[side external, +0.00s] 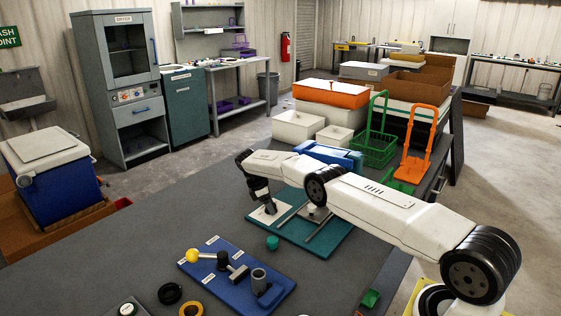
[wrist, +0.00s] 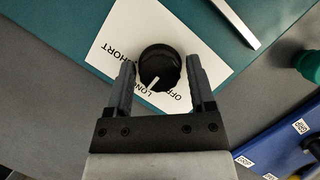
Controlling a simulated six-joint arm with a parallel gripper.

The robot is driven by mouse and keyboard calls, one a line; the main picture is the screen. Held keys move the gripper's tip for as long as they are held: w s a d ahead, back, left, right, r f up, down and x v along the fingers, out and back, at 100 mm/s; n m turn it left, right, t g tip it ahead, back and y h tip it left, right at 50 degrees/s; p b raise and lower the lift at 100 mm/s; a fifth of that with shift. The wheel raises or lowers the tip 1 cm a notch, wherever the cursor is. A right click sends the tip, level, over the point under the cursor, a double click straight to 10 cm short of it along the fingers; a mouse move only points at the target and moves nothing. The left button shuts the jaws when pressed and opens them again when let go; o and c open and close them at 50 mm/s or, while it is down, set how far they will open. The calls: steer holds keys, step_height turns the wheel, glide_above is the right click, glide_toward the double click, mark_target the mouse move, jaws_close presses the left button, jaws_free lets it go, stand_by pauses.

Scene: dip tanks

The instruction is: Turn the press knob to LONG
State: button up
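The press knob (wrist: 160,66) is round and black with a white pointer line, on a white label plate (wrist: 124,36) in the wrist view. The plate reads SHORT, LONG and OFF. The pointer faces the lower side of the picture, slightly left, close to the LONG lettering. My gripper (wrist: 161,68) is open, with one finger on each side of the knob and a small gap seeming to show at each. In the side view my gripper (side external: 268,207) reaches down to the white plate (side external: 270,214) and hides the knob.
The plate sits on a teal base (side external: 322,243) with metal rails (side external: 324,222). A blue fixture board (side external: 238,277) with a yellow-knobbed lever and a teal cylinder (side external: 272,243) stand nearby. A blue object (side external: 333,158) and bins stand behind. Grey bench to the left is clear.

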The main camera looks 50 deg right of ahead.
steer(key=shift+o, duration=0.7)
steer(key=shift+w+r, duration=0.1)
steer(key=shift+v, duration=1.45)
step_height(320, 180, up, 7)
steer(key=shift+a, duration=0.15)
